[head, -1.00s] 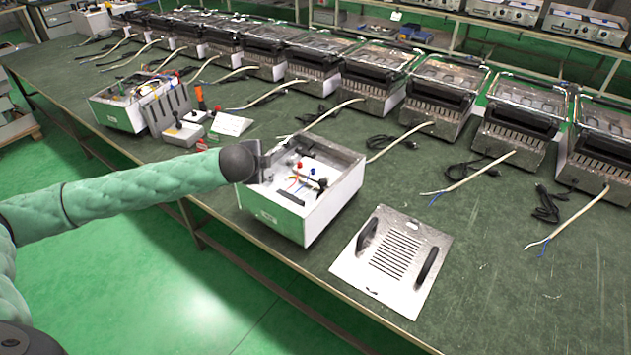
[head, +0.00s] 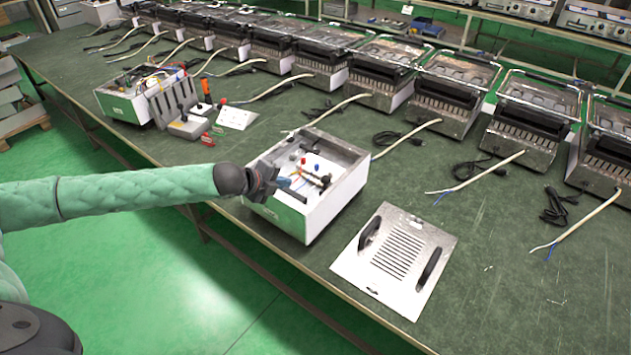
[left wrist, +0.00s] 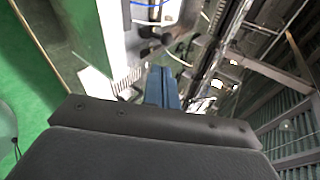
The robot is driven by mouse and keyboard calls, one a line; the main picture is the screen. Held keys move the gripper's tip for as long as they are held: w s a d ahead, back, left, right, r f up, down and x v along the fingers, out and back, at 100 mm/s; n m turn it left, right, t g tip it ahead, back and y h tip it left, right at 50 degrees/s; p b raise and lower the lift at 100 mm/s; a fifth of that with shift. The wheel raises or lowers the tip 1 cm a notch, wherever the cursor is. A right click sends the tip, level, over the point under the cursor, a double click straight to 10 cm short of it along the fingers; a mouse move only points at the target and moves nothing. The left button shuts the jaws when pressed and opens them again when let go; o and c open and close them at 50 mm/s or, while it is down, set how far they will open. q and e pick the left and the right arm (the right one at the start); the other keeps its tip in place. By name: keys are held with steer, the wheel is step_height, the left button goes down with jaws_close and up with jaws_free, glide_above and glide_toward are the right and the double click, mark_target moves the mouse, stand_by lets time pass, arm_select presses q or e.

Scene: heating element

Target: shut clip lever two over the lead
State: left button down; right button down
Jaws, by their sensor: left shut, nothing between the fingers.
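An open white metal box (head: 278,218) stands on the green table near its front edge. Inside it are small red and blue parts, coloured wires and a dark piece (head: 314,178); the clip levers and the lead are too small to tell apart. My left gripper (head: 279,184) is at the box's left wall, its fingertips over the wall's upper edge by the wires. It is shut and empty. In the left wrist view its blue-grey fingers (left wrist: 161,88) point toward dark parts and a blue wire. My right gripper is not in view.
A silver slotted cover (head: 398,262) with two black handles lies right of the box. A second open box (head: 124,106) stands at the left with tools beside it. Several grill units (head: 447,92) line the back, with loose cables before them.

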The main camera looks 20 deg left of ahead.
mark_target(323, 181)
arm_select(q)
steer(key=shift+d, duration=0.1)
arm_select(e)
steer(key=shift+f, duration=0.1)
